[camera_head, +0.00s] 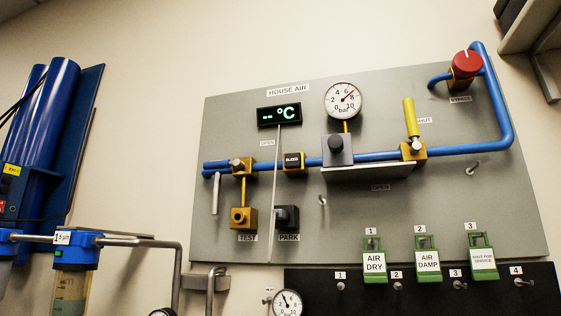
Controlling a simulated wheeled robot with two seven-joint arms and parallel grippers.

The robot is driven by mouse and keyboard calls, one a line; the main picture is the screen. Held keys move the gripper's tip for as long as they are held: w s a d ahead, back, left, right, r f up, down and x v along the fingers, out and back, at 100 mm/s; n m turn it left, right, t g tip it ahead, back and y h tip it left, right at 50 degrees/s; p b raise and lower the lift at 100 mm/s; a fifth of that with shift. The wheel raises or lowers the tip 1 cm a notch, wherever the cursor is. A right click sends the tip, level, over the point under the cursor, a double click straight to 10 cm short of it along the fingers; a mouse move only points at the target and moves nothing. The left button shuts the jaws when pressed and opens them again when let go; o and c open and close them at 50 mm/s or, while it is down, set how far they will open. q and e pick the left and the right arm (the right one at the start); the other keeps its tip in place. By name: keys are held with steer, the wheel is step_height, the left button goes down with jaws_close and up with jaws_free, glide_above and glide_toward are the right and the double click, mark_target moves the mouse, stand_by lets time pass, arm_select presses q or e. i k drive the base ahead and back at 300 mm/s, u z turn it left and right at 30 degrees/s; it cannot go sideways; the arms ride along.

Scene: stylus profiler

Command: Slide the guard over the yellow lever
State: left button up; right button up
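The yellow lever (409,118) stands nearly upright on a brass valve body (413,151) on the blue pipe, right of centre on the grey panel. A label reading SHUT, partly hidden by the lever, is beside it. A grey block with a dark round knob (338,150) sits left of the lever, at the left end of a pale ledge (368,173). This block looks like the guard, but I cannot be certain. It is apart from the lever and does not cover it. An OPEN label is below the ledge. Neither of my grippers is in view.
A pressure gauge (343,100) is above the grey block. A red knob (467,64) is at upper right. A hook (472,168) sticks out right of the lever. Blue cylinders (50,120) stand at left.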

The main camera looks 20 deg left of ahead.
mark_target(337, 148)
steer(key=u, duration=1.1)
steer(key=k, duration=0.8)
steer(key=z, duration=1.45)
steer(key=i, duration=0.5)
steer(key=z, duration=0.05)
